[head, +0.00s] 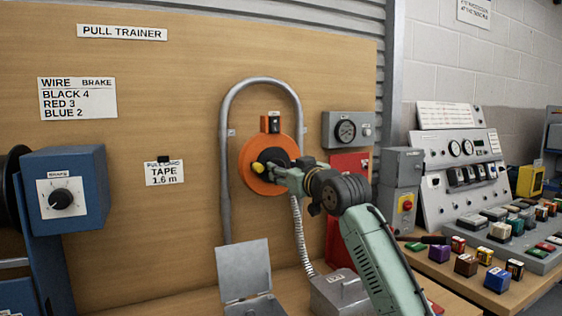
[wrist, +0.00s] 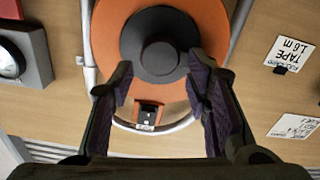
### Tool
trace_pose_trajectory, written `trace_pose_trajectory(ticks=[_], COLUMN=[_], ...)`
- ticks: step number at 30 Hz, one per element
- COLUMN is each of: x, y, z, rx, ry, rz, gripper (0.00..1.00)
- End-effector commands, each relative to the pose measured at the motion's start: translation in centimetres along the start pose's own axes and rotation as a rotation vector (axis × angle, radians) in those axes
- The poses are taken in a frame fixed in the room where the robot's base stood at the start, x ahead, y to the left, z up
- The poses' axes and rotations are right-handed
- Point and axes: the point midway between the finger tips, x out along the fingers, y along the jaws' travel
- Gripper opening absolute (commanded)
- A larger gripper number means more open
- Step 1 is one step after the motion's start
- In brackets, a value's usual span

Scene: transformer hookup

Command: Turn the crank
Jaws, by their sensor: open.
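The round orange reel (head: 281,150) is mounted on the wooden board, and it also shows in the wrist view (wrist: 108,35). It has a dark round hub (wrist: 160,55) at its middle. A yellow knob (head: 257,167) shows at the reel's lower left in the head view; I cannot make it out in the wrist view. My gripper (head: 276,171) is in front of the reel and hides part of its face.
A bent grey pipe (head: 226,150) arches around the reel. A grey gauge box (head: 348,130) is on the right, and a blue brake box (head: 65,187) on the left. An open metal box (head: 243,270) and a flexible conduit (head: 300,235) are below.

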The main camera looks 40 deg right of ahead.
Motion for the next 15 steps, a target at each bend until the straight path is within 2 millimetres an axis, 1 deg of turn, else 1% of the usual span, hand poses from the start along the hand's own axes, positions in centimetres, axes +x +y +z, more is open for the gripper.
trace_pose_trajectory(ticks=[1,3,6,9,15], x=[0.7,1.6,2.3,2.6,2.7], y=[0.1,0.0,0.0,0.0,0.0], z=[-0.3,-0.3,-0.2,0.0,0.0], rx=[0.000,0.000,0.001,0.001,0.000], ry=[-0.001,-0.001,0.000,0.000,0.000], rz=[0.000,-0.001,0.000,0.000,0.000], gripper=[0.44,0.44,0.44,0.44,0.44])
